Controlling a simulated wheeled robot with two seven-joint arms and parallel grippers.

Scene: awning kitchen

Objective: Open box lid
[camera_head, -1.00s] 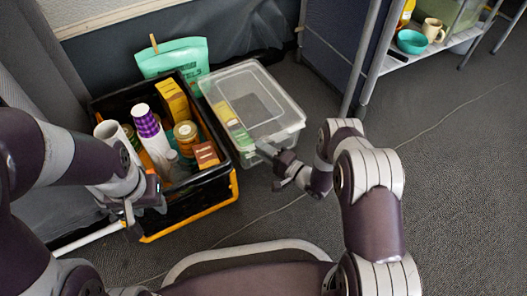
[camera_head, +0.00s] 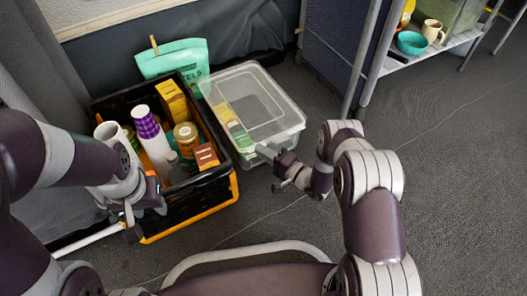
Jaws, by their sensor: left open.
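A clear plastic box (camera_head: 285,133) with a translucent lid (camera_head: 250,98) stands on the carpet. The lid appears closed, and green and yellow packets show through the left wall. My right gripper (camera_head: 270,169) is at the box's near side, just below the lid's front edge. Its fingers look apart, with one close to the box wall; I cannot tell whether it touches. My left gripper (camera_head: 143,213) is open at the near left of the black crate, away from the clear box.
A black and orange crate (camera_head: 212,190) with cups, jars and cartons stands directly left of the box. A teal bag (camera_head: 175,58) is behind the crate. A metal shelf (camera_head: 440,52) is at the upper right. The carpet to the right is clear.

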